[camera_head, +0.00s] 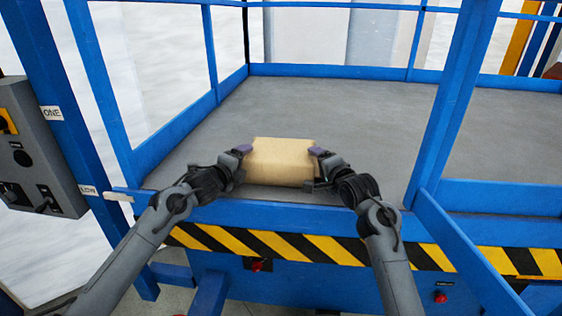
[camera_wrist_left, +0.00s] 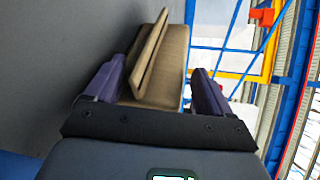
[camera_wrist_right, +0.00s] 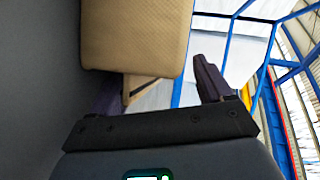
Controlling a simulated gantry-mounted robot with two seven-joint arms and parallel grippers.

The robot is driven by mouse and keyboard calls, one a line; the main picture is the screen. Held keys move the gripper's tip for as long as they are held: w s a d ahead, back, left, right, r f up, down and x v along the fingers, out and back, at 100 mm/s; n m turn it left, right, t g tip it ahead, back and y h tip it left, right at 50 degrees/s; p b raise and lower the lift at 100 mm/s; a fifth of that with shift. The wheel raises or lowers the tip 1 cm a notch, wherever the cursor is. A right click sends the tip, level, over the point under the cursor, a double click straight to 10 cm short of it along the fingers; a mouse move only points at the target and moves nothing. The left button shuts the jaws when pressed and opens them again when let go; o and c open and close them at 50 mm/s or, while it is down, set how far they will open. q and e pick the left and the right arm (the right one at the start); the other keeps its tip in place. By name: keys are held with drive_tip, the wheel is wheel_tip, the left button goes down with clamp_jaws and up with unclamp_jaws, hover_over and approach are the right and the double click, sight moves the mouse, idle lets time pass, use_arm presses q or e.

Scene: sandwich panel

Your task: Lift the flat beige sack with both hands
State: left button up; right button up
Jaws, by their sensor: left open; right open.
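The beige sack (camera_head: 280,162) lies flat on the grey platform near its front edge. My left gripper (camera_head: 240,158) is at the sack's left end and my right gripper (camera_head: 322,164) at its right end. In the left wrist view the sack (camera_wrist_left: 165,62) lies beyond and partly between the open purple fingers (camera_wrist_left: 160,88). The left finger there is partly hidden behind the sack. I cannot tell whether any finger touches it.
The grey platform (camera_head: 350,115) is clear behind and to the right of the sack. Blue rails and posts (camera_head: 452,105) frame it, with a striped edge (camera_head: 310,247) in front. A grey control box (camera_head: 38,150) stands at the left.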

idle(0.3)
use_arm(q)
drive_tip(key=c, duration=1.5)
use_arm(e)
clamp_jaws()
use_arm(q)
drive_tip(key=shift+r, duration=0.1)
use_arm(e)
drive_tip(key=shift+r, duration=0.1)
